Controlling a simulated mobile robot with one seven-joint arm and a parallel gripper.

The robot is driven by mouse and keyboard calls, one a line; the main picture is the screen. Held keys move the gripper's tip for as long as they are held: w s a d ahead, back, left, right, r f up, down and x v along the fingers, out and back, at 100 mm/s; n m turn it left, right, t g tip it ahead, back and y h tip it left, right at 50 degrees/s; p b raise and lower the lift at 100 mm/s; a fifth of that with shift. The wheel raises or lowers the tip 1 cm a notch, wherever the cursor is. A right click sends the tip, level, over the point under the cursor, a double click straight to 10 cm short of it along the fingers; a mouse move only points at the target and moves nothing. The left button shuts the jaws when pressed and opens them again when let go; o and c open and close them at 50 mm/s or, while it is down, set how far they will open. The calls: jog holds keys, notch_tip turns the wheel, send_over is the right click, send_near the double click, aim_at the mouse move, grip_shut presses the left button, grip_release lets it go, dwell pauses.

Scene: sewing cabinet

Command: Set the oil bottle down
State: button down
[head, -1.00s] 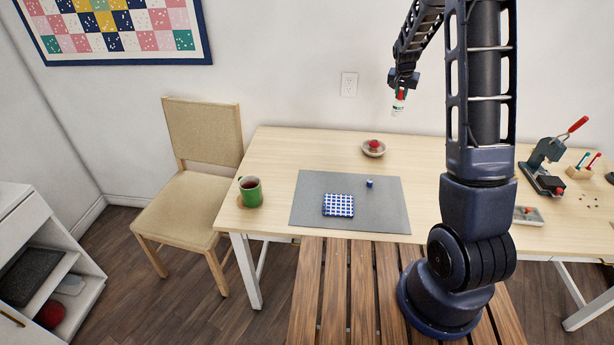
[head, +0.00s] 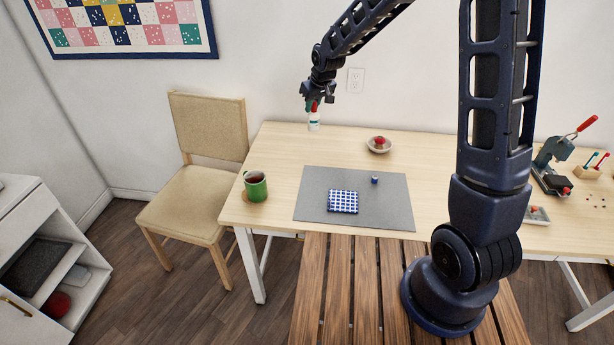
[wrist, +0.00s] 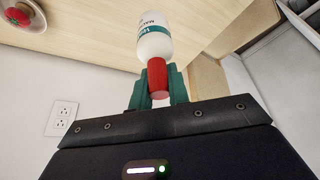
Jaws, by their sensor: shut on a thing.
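The oil bottle (head: 314,121) is white with a red cap, and in the head view it is at the table's back left. My gripper (head: 314,103) is shut on its red cap from above. In the wrist view the bottle (wrist: 154,45) shows a green label band, and the green fingers of my gripper (wrist: 158,84) are on either side of the red cap. The bottle hangs upright in the head view. I cannot tell whether its base touches the table (head: 285,150) or is just above it.
A green mug (head: 256,188) stands at the table's left edge. A grey mat (head: 390,205) holds a blue checked cloth (head: 343,201) and a small blue spool (head: 375,180). A bowl with a red item (head: 379,145) is to the right of the bottle. The back left tabletop is clear.

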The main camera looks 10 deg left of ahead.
jog(key=shift+n, duration=0.5)
jog(key=f, duration=0.6)
jog(key=s+a+f, duration=0.1)
jog(key=f, duration=0.6)
jog(key=s+a+f, duration=0.1)
jog(key=f, duration=0.5)
jog(key=shift+s+f, duration=0.2)
jog(key=shift+f, duration=0.2)
jog(key=shift+f, duration=0.15)
jog(key=c, duration=1.3)
grip_release()
jog(key=shift+c, duration=0.2)
jog(key=v, duration=1.2)
jog(key=shift+w, duration=0.2)
jog(key=shift+r, duration=0.25)
